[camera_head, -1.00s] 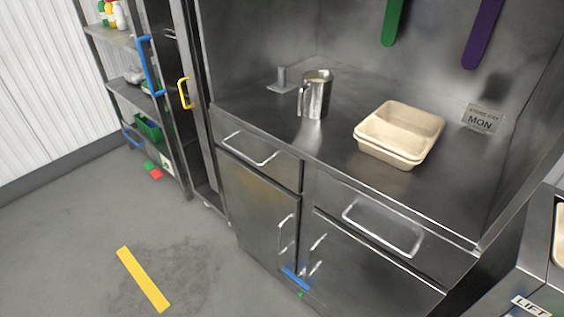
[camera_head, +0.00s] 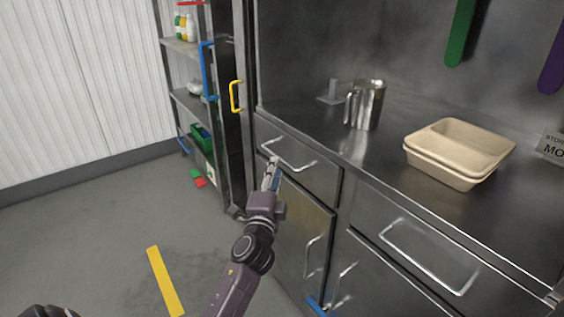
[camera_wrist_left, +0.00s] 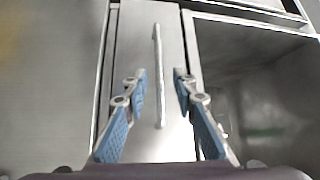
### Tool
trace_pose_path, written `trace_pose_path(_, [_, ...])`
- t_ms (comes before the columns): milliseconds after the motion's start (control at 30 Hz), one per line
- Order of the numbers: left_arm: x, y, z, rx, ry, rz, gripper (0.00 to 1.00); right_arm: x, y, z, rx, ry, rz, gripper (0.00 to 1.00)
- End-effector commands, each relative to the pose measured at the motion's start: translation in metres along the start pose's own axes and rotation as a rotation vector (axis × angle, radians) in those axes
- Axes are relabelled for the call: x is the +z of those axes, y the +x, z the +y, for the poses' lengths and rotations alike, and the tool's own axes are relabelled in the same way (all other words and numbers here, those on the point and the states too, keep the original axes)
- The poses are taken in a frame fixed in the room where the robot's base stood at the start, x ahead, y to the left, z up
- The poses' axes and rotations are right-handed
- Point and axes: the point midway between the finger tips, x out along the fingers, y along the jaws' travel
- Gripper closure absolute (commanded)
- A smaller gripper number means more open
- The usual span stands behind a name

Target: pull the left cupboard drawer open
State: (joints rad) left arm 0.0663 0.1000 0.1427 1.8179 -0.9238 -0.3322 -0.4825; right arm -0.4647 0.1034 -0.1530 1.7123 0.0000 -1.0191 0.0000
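The left cupboard drawer (camera_head: 318,180) looks shut, flush in the steel cupboard under the counter. Its bar handle (camera_head: 288,158) runs along its front. My left gripper (camera_head: 272,168) is in front of this drawer, at the left part of the handle. In the left wrist view, my left gripper (camera_wrist_left: 160,88) is open, with its blue-padded fingers on either side of the handle (camera_wrist_left: 158,75). The fingers do not appear to touch the bar. How far the bar lies beyond the fingertips is hard to tell. My right gripper is not in view.
A metal jug (camera_head: 366,105) and stacked beige trays (camera_head: 452,170) stand on the counter. The right drawer (camera_head: 410,235) and the door (camera_head: 285,225) below the left drawer look shut. A shelf rack (camera_head: 185,95) stands at the left.

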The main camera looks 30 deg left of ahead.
Motion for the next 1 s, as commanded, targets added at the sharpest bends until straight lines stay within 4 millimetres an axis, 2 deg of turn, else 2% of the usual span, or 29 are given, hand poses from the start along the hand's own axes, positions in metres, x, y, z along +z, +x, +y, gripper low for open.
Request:
trace_pose_path(100, [0.000, 0.021, -0.001, -0.001, 0.000, 0.000, 0.74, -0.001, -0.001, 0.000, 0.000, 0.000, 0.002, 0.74])
trace_pose_path(300, [0.000, 0.047, 0.001, 0.001, -0.002, 0.000, 0.74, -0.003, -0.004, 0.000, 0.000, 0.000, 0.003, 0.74])
trace_pose_path(500, [0.000, 0.057, 0.001, 0.002, -0.003, 0.000, 0.74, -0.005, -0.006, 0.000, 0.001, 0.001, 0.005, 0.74])
trace_pose_path(733, [0.000, 0.058, 0.001, 0.002, -0.003, 0.000, 0.74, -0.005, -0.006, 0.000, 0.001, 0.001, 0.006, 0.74])
trace_pose_path(967, [0.000, 0.057, 0.001, 0.003, -0.003, 0.000, 1.00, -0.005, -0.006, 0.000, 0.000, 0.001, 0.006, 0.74])
trace_pose_path(1000, [0.000, 0.057, 0.001, 0.003, -0.003, 0.000, 1.00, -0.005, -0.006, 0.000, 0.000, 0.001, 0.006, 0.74])
